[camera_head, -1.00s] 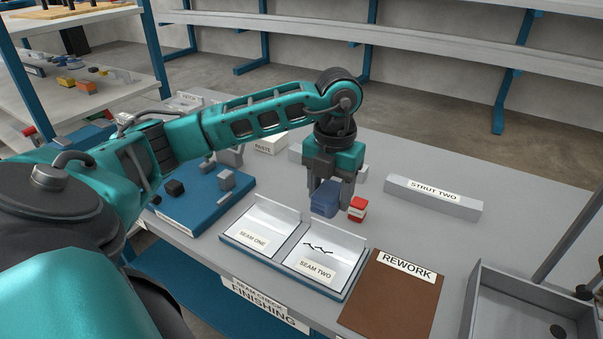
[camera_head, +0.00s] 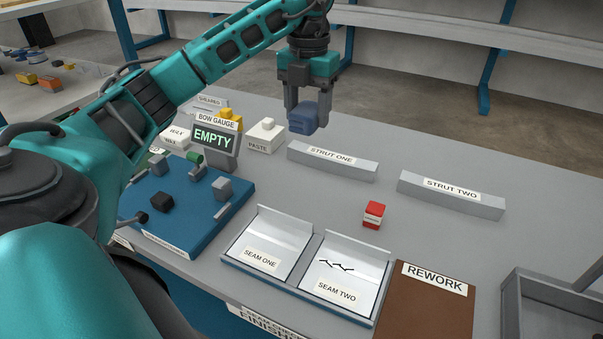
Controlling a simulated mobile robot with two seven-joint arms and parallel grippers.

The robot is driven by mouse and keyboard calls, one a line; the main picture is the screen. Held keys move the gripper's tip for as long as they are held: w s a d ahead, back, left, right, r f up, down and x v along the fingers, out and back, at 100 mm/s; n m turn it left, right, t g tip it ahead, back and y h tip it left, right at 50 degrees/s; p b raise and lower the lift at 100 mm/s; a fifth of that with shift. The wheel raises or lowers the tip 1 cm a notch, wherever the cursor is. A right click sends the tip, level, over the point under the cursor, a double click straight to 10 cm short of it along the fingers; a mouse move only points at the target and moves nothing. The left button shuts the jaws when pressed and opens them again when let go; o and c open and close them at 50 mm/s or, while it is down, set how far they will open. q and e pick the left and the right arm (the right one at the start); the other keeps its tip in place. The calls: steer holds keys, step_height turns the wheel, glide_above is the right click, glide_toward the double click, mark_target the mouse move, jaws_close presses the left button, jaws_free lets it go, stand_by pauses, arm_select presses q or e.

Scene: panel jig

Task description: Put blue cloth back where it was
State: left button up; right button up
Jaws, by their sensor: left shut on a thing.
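The blue cloth (camera_head: 302,119) is a small folded dark-blue block. My left gripper (camera_head: 304,112) is shut on it and holds it raised above the back of the table, near the left end of the strut labelled STRUT ONE (camera_head: 332,161). The cloth is apart from the table top. My right gripper does not show.
Two seam plates (camera_head: 268,241), the second with dark marks, lie in front beside a brown REWORK mat (camera_head: 428,305). STRUT TWO (camera_head: 451,195), a PASTE box (camera_head: 265,135) and a bow gauge reading EMPTY (camera_head: 213,139) stand behind.

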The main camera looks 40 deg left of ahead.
mark_target(306, 124)
arm_select(q)
steer(key=shift+a, duration=0.15)
step_height(306, 124, down, 3)
steer(key=shift+f+b, duration=0.15)
steer(key=shift+b, duration=0.7)
step_height(306, 124, down, 12)
steer(key=shift+f+b, duration=0.2)
steer(key=shift+b, duration=0.35)
steer(key=shift+f, duration=2.05)
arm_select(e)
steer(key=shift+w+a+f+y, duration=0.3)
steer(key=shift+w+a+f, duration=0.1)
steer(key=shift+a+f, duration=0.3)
